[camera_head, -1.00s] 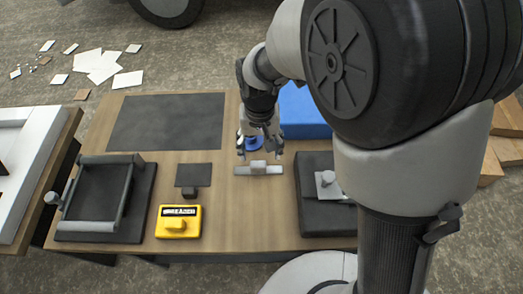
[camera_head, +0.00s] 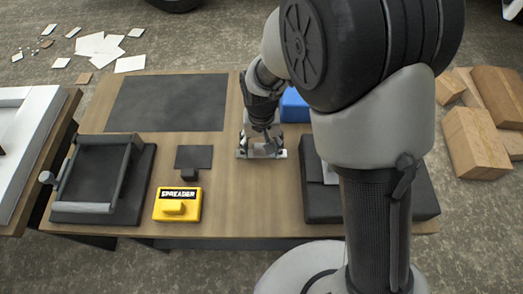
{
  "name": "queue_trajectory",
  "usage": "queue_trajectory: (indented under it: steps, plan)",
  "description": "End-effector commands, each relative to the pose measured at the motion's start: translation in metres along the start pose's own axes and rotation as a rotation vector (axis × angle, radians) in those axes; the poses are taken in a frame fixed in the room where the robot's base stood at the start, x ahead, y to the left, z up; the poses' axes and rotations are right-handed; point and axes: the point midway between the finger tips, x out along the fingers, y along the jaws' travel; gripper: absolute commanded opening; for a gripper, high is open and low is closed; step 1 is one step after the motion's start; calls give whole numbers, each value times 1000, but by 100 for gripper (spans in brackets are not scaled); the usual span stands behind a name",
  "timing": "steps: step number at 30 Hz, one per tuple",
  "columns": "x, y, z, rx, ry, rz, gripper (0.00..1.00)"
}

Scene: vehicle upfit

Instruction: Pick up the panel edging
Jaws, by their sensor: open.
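The piece that looks like the panel edging is a light grey strip (camera_head: 281,154) lying flat on the wooden table, right of the small dark mat. A raised middle part of it was visible a second ago and is now covered by my gripper. My gripper (camera_head: 262,150) points down over the strip's middle, with its fingers open on either side. The strip's ends show past the fingers. I cannot tell whether the fingers touch it.
A yellow spreader (camera_head: 178,205) stands front left on the table (camera_head: 235,205). A dark framed tray (camera_head: 100,175) is at far left. A black block (camera_head: 318,205) lies right of my gripper, a blue box (camera_head: 296,106) behind. Cardboard boxes (camera_head: 478,140) lie on the floor at right.

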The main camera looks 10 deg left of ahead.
Motion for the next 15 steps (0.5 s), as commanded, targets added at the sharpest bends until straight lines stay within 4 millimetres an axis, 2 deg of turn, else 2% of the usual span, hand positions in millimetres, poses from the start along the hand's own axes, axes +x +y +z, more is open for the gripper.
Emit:
queue_trajectory:
  steps: [2,15]
  plan:
    - [-1,0,0,0,0,0,63]
    - [-1,0,0,0,0,0,34]
